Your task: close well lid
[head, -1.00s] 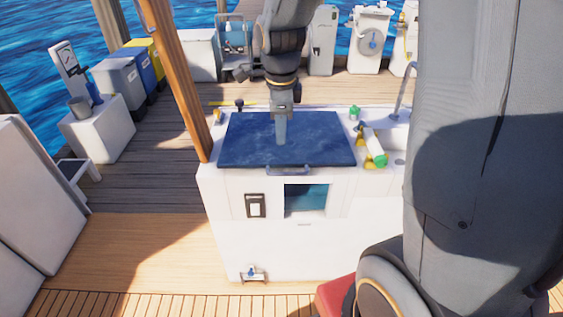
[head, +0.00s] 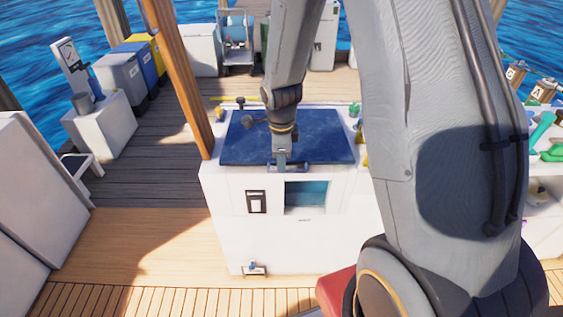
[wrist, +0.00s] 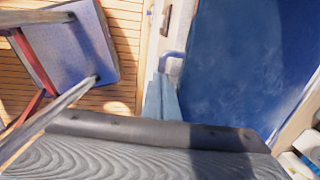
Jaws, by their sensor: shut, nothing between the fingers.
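The well lid (head: 315,140) is a dark blue panel lying across the top of the white cabinet (head: 240,230), and it looks flat. Its grey bar handle (head: 303,167) is at the front edge. My gripper (head: 282,165) points down at that front edge, by the handle, with its jaws shut and empty. In the wrist view my gripper's fingers (wrist: 162,88) are together beside the lid's edge. The lid (wrist: 250,65) fills the right of that view, with the handle (wrist: 172,60) just past the fingertips. I cannot tell whether the fingers touch either one.
The cabinet front has a dark square opening (head: 306,195) and a small switch panel (head: 256,201). A wooden post (head: 180,75) stands close to the cabinet's left. My arm hides the cabinet's right side. The deck (head: 130,240) at the left front is open.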

